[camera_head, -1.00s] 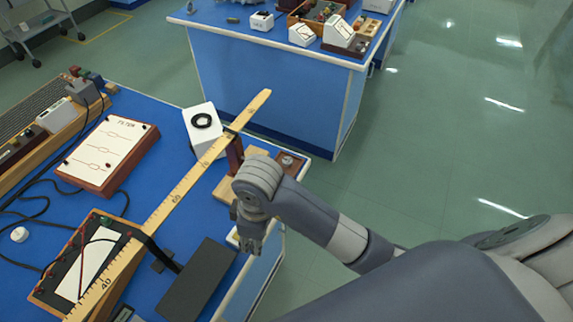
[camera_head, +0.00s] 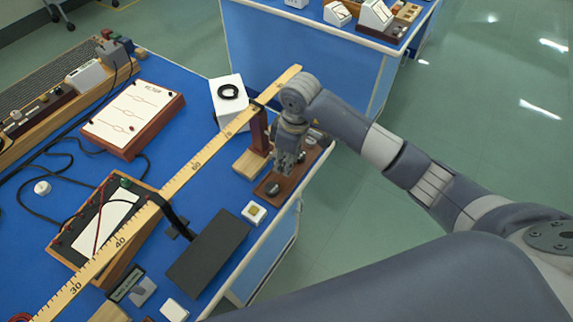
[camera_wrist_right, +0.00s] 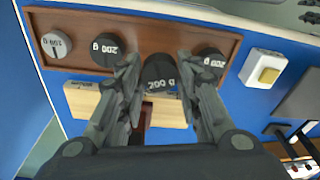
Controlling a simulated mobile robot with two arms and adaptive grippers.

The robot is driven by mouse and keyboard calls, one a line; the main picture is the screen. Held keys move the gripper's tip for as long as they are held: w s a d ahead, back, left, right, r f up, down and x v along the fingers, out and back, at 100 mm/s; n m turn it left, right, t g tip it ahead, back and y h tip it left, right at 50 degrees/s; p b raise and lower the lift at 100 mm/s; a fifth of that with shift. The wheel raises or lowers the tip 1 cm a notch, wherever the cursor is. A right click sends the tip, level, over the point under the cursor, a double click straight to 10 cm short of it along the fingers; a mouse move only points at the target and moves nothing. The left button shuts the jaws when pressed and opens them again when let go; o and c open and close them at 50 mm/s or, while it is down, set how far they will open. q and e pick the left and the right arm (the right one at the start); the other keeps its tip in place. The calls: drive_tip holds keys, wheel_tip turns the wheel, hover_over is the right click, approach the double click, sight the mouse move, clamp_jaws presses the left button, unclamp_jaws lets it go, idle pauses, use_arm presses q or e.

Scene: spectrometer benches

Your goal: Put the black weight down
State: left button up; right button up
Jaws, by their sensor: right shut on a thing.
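My right gripper (camera_head: 288,168) is over the red-brown wooden weight tray (camera_head: 293,192) at the bench's right edge. In the right wrist view the gripper (camera_wrist_right: 160,88) is shut on a black weight (camera_wrist_right: 161,73) marked 200 g. The held weight overlaps the lower edge of the tray (camera_wrist_right: 150,25); I cannot tell whether it touches the wood. Another black weight (camera_wrist_right: 104,52) sits on the tray to its left, and one more (camera_wrist_right: 208,62) to its right. A grey weight (camera_wrist_right: 56,45) is at the tray's left end. My left gripper is not in view.
A long yellow ruler (camera_head: 182,177) crosses the bench beside a wooden block (camera_head: 249,164). A white box with a black ring (camera_head: 228,107) stands behind. A small white block with a yellow top (camera_head: 253,212) and a dark plate (camera_head: 208,250) lie in front of the tray.

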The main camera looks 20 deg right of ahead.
wheel_tip(320, 180, down, 2)
drive_tip(key=shift+s+f+p, duration=0.1)
drive_tip(key=shift+f+p, duration=0.05)
drive_tip(key=shift+p, duration=0.2)
drive_tip(key=shift+f, duration=0.3)
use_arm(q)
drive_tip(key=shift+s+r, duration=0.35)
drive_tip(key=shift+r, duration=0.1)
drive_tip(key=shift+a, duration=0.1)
use_arm(e)
drive_tip(key=shift+f, duration=0.1)
drive_tip(key=shift+f, duration=0.1)
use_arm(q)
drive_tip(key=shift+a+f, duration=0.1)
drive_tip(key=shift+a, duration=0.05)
use_arm(e)
drive_tip(key=o, duration=0.9)
use_arm(q)
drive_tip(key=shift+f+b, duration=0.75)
drive_tip(key=shift+b, duration=0.1)
use_arm(e)
drive_tip(key=r, duration=0.8)
drive_tip(key=s+d+r, duration=0.1)
drive_tip(key=r, duration=0.3)
drive_tip(key=shift+d+r, duration=0.1)
